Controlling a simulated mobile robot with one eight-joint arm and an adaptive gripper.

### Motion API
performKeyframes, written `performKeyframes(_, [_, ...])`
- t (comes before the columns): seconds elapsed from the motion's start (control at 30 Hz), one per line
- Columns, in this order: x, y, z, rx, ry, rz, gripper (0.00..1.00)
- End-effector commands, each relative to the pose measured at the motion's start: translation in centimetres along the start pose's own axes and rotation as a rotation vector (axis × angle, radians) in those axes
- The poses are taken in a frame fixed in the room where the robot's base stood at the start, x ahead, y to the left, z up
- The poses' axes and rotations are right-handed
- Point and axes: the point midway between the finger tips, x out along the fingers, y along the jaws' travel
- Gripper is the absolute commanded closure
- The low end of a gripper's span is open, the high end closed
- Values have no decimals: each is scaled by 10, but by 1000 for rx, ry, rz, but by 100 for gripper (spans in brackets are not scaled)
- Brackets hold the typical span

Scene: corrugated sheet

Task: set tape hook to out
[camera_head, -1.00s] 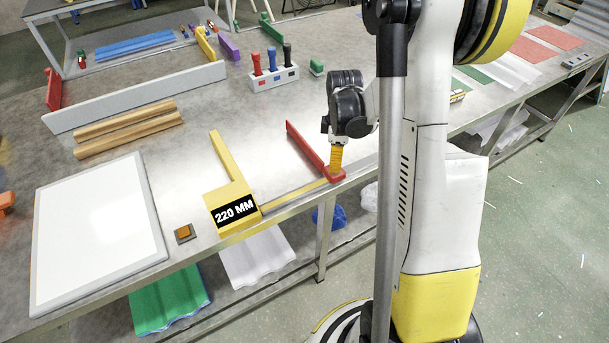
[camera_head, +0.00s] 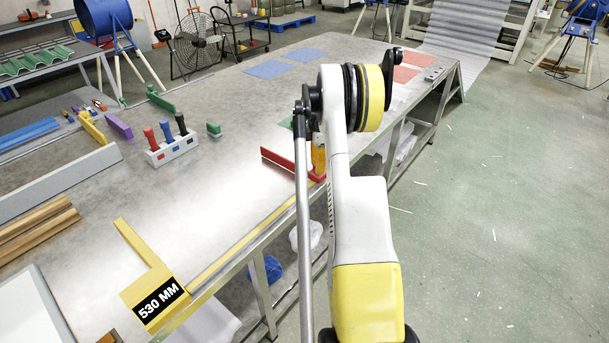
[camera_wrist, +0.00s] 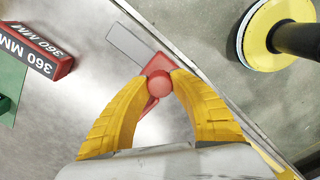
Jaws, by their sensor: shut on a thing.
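In the head view my gripper (camera_head: 318,158) is at the hook's near end, partly hidden by my arm. A yellow tape strip (camera_head: 240,235) runs along the bench edge from the yellow tape case (camera_head: 128,290) to the hook. The case label reads 530 MM.
A red block marked 360 MM (camera_wrist: 58,68) lies left in the wrist view. A holder with coloured tools (camera_head: 172,148) and a small green block (camera_head: 213,129) stand farther back. Blue sheets (camera_head: 268,69) lie on the far bench. The steel top between case and hook is clear.

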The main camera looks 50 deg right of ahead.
Motion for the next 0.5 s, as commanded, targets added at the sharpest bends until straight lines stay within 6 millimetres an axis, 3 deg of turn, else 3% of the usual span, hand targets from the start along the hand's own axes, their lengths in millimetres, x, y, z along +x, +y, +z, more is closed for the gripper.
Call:
performKeyframes(0.2, [0, 14, 17, 0, 0, 0, 100])
performKeyframes(0.5, [0, 17, 20, 0, 0, 0, 100])
